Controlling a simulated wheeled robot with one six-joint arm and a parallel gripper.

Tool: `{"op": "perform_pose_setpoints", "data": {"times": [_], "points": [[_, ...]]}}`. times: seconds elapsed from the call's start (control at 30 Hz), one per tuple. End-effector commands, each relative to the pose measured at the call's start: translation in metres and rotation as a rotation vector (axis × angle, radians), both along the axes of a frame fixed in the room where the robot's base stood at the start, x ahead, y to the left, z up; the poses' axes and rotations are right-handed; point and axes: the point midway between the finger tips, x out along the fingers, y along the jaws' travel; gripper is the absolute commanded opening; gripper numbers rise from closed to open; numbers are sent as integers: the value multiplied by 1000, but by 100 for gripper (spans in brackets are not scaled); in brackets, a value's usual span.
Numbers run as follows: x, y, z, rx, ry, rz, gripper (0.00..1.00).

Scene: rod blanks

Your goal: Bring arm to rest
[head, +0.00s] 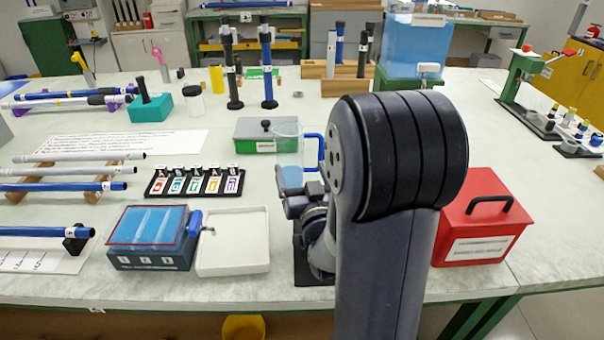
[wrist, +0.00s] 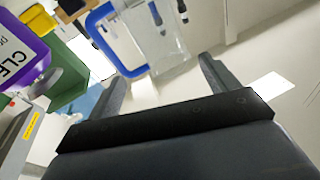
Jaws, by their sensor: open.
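My arm stands in the middle of the head view, its large dark joint hiding part of the bench. My gripper (head: 292,203) is low over the bench, between the white tray and the arm column. In the wrist view my gripper (wrist: 162,78) shows two grey fingers spread apart with nothing between them. A clear pitcher with a blue handle (head: 313,150) stands just behind the gripper in the head view. I cannot tell whether they touch.
A white tray (head: 233,262) and a blue lidded box (head: 150,258) lie left of the gripper. A red box (head: 487,215) is right of the arm. A row of coloured labels (head: 195,183) and a green box (head: 258,133) lie behind. Rods (head: 70,171) lie at the left.

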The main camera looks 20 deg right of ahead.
Motion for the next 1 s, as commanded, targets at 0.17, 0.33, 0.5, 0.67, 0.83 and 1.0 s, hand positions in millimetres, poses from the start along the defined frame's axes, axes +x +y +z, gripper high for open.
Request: {"op": "perform_pose_setpoints", "data": {"times": [0.17,0.33,0.5,0.67,0.83,1.0], "points": [[0,0,0,0,0,0,82],[3,-1,1,0,0,0,82],[21,-4,5,0,-1,0,82],[49,-9,10,0,-1,0,82],[79,-14,16,0,-1,0,82],[106,-19,20,0,0,0,82]]}}
